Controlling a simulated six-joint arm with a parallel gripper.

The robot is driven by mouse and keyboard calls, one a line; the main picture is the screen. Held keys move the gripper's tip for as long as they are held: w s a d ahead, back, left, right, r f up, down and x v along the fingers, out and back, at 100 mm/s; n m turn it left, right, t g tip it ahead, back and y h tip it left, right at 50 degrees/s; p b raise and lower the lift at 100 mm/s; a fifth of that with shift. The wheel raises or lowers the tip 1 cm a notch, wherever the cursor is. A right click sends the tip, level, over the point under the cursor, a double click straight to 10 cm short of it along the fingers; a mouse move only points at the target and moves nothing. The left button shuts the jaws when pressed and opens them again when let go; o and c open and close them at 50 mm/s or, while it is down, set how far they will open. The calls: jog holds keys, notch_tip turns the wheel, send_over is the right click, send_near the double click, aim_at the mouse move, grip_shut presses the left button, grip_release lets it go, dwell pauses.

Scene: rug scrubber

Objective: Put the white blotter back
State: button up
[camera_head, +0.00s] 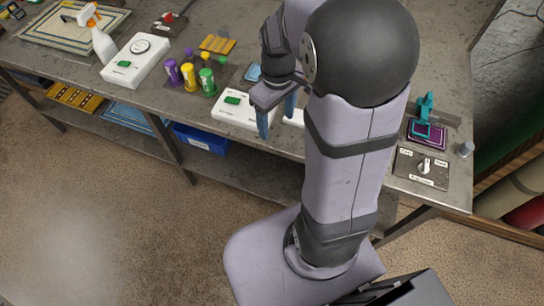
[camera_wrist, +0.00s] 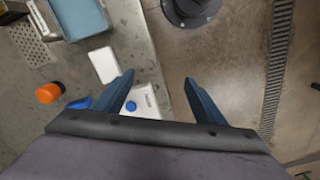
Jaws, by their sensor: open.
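A plain white flat rectangle (camera_wrist: 104,65), which looks like the white blotter, lies near the table edge in the wrist view, left of my left fingertip. In the head view a white piece (camera_head: 294,118) shows beside my gripper, mostly hidden by my arm; I cannot tell for sure that it is the same thing. My gripper (camera_head: 277,120) points down over the front edge of the table, open, with nothing between its blue fingers. In the wrist view the gap of my gripper (camera_wrist: 159,79) is over the table edge and the floor.
A white box with a green button (camera_head: 240,108) stands left of my gripper. Several coloured bottles (camera_head: 188,77), a white scale (camera_head: 135,60) and a spray bottle (camera_head: 102,42) stand farther left. A dial box (camera_head: 422,168) is at the right. A blue bin (camera_head: 200,138) sits below.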

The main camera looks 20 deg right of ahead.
jog(key=s+a+f+m, duration=0.2)
jog(key=s+a+m, duration=0.2)
jog(key=s, duration=0.6)
jog(key=shift+a, duration=1.1)
